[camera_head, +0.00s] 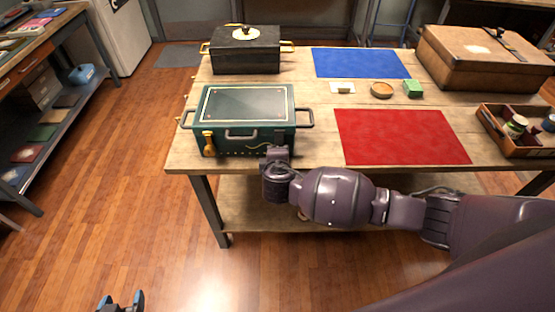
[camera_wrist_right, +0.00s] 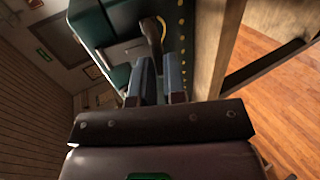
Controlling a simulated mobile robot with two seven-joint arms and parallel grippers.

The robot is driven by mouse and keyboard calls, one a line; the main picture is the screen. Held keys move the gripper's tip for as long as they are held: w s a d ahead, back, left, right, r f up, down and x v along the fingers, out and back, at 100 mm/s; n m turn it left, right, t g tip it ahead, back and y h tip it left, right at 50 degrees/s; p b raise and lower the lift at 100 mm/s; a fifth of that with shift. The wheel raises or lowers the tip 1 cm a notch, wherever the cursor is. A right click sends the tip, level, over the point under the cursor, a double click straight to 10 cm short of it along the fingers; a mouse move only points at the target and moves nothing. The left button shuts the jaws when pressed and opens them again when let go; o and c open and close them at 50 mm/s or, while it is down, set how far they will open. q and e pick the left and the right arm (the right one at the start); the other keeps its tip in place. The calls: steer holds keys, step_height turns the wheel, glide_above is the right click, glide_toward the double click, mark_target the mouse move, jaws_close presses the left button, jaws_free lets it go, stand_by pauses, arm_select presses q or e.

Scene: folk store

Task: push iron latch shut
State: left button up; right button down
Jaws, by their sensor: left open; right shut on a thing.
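The dark green chest (camera_head: 247,104) stands on the workbench with its lid down. Its front carries a brass latch (camera_head: 208,142) at the left and a grey handle (camera_head: 241,134) in the middle. No iron latch is clearly visible; my right gripper (camera_head: 276,152) covers the chest's right front corner. In the right wrist view the fingers (camera_wrist_right: 160,82) point along the chest front (camera_wrist_right: 94,24), with a brass piece (camera_wrist_right: 153,34) beyond them. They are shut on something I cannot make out. My left gripper (camera_head: 121,303) is open and empty, low over the floor, away from the bench.
A black chest (camera_head: 246,55) stands behind the green one. A red mat (camera_head: 400,136) and a blue mat (camera_head: 360,63) lie to the right, with a brown case (camera_head: 480,62) and a wooden tray (camera_head: 516,149) farther right. Floor left of the bench is clear.

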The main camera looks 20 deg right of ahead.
arm_select(q)
steer(key=f+b, duration=0.2)
steer(key=f, duration=0.1)
steer(key=s+f+b, duration=0.1)
steer(key=f, duration=0.1)
arm_select(e)
steer(key=shift+w+d+f+t+h, duration=0.1)
steer(key=shift+w+f+t+h, duration=0.1)
steer(key=shift+f+t, duration=0.3)
steer(key=shift+w+d+f+t+h, duration=0.1)
steer(key=shift+w+f+t, duration=0.15)
steer(key=shift+t, duration=0.45)
arm_select(q)
steer(key=shift+s, duration=0.1)
arm_select(e)
steer(key=c, duration=1.2)
jaws_free()
arm_select(q)
steer(key=shift+w+r, duration=0.1)
steer(key=shift+w, duration=0.1)
arm_select(e)
steer(key=shift+r, duration=0.1)
arm_select(q)
steer(key=shift+w, duration=0.1)
arm_select(e)
steer(key=shift+s, duration=0.1)
